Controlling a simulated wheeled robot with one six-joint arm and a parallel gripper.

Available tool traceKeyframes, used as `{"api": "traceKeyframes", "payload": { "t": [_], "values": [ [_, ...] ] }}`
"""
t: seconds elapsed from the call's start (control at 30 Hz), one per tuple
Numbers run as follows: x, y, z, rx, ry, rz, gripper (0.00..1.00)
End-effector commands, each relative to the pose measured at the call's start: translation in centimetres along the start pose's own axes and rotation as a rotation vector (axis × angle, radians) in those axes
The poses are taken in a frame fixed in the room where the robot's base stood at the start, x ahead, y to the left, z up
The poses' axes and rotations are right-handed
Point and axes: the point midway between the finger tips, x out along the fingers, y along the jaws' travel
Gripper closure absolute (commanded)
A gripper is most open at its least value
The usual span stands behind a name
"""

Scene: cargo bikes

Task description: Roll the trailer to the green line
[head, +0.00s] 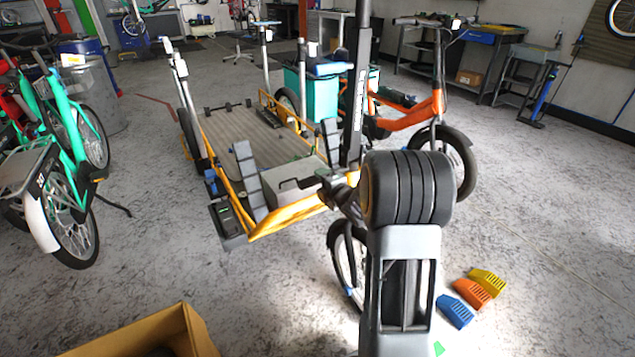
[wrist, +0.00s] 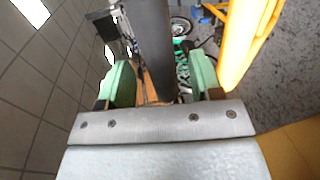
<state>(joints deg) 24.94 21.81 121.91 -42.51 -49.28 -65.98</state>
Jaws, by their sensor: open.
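The trailer appears to be the yellow-framed flatbed (head: 215,135) with a grey deck in the middle of the head view. A dark upright bar (head: 358,90) rises at its near right end, above a small wheel (head: 345,262). My gripper (wrist: 162,72) is open, with its green fingers on either side of a thick dark bar (wrist: 150,45) in the wrist view. I cannot tell whether they touch it. My arm hides the gripper in the head view. A small green patch (head: 438,348) on the floor at the bottom edge may be part of the green line.
Blue (head: 455,311), orange (head: 473,293) and yellow (head: 488,281) wedges lie on the floor to the right. An orange bike (head: 420,108) stands behind them, a green bike (head: 65,165) at left. A cardboard box (head: 140,335) is at the bottom left.

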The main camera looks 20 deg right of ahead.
Motion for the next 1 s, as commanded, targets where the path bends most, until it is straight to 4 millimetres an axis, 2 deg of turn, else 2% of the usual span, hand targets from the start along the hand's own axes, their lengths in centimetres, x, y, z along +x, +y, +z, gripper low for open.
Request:
{"api": "traceKeyframes", "payload": {
  "t": [0.1, 0.3, 0.63, 1.0],
  "values": [
    [1.4, -0.1, 0.0, 0.0, 0.001, -0.001, 0.41],
    [2.6, 0.0, 0.0, 0.0, 0.001, 0.0, 0.41],
    [2.8, 0.0, 0.0, 0.0, 0.0, 0.0, 0.41],
    [2.7, 0.0, 0.0, 0.0, 0.0, 0.0, 0.76]
  ]
}}
